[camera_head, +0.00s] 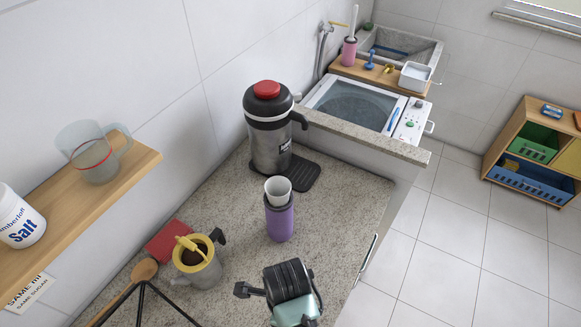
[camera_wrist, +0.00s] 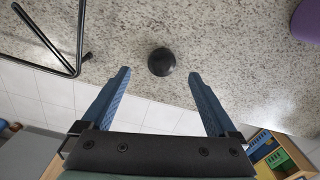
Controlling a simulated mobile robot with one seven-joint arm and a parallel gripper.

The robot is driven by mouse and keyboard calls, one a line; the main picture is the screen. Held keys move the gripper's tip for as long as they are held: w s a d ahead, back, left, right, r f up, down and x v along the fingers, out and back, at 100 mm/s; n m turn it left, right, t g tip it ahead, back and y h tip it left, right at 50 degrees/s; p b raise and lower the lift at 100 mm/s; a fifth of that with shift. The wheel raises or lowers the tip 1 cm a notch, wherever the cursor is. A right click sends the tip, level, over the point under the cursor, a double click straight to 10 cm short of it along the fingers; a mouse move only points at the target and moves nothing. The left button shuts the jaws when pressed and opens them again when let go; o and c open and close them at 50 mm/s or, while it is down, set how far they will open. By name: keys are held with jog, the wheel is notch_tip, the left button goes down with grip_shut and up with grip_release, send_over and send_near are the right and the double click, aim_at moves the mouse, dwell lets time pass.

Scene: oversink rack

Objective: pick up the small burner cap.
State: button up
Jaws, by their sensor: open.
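The small burner cap (camera_wrist: 161,62) is a round black disc on the speckled granite counter (camera_wrist: 215,50) in the wrist view. It lies near the counter's front edge, just beyond my fingertips and roughly midway between them. My gripper (camera_wrist: 159,73) is open and empty, with a blue finger on each side. The fingers do not touch the cap. In the head view my arm's end (camera_head: 290,290) is over the counter at the bottom. I cannot see the cap there.
A black wire stand (camera_wrist: 62,50) is left of the cap, with a purple cup (camera_wrist: 307,20) at upper right. A yellow-rimmed pot (camera_head: 197,265) and a black-and-steel urn (camera_head: 268,130) stand along the wall. The counter around the cap is clear.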

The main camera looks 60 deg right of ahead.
jog(key=shift+d+f+p, duration=0.15)
jog(key=shift+f+p, duration=0.4)
jog(key=shift+f, duration=2.35)
jog(key=c, duration=1.5)
